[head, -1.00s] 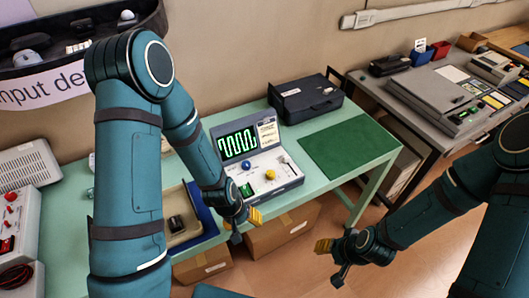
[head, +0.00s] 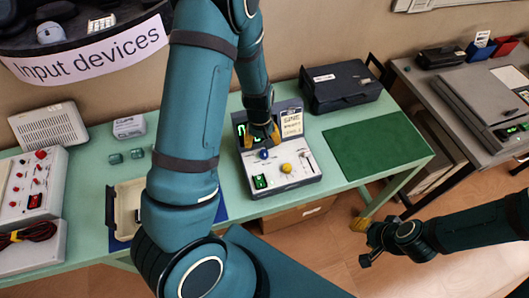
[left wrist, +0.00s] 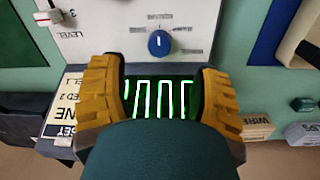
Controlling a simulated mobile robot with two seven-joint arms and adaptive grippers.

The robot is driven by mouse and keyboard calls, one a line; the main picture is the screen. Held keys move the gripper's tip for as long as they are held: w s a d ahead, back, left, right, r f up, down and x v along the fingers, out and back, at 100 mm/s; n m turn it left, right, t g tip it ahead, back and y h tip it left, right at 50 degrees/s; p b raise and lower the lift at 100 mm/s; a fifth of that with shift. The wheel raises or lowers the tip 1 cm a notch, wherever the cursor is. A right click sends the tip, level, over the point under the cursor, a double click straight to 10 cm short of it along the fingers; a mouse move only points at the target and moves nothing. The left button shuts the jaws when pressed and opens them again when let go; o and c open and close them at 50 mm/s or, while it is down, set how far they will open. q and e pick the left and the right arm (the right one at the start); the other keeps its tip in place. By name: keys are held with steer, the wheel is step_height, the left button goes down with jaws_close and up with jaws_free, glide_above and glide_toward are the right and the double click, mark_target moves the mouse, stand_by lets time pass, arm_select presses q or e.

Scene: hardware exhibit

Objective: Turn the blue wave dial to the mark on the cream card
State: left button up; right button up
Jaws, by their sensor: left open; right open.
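The blue wave dial (head: 264,154) sits on the front panel of a grey console (head: 310,180). The left wrist view shows the dial (left wrist: 160,43) with a white pointer line, roughly vertical there, and small labels around it. The cream card (head: 291,124) is on the console's raised back, right of the screen; part of it shows in the left wrist view (left wrist: 58,128). My left gripper (head: 263,140) is open and empty, just above and behind the dial, fingers apart in front of the screen. My right gripper (head: 362,242) is open, low and away from the console.
The screen (left wrist: 160,98) shows a green square wave. A yellow knob (head: 286,168) and a slider stand right of the dial. A black case (head: 340,88) is behind and a green mat (head: 376,147) lies right. My left arm hides part of the tray (head: 113,212).

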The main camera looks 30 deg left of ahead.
mark_target(264, 152)
arm_select(q)
step_height(264, 152, down, 7)
steer(key=shift+w+d+r+b, duration=0.1)
steer(key=shift+w+d+b, duration=0.05)
steer(key=shift+b, duration=0.15)
jaws_close()
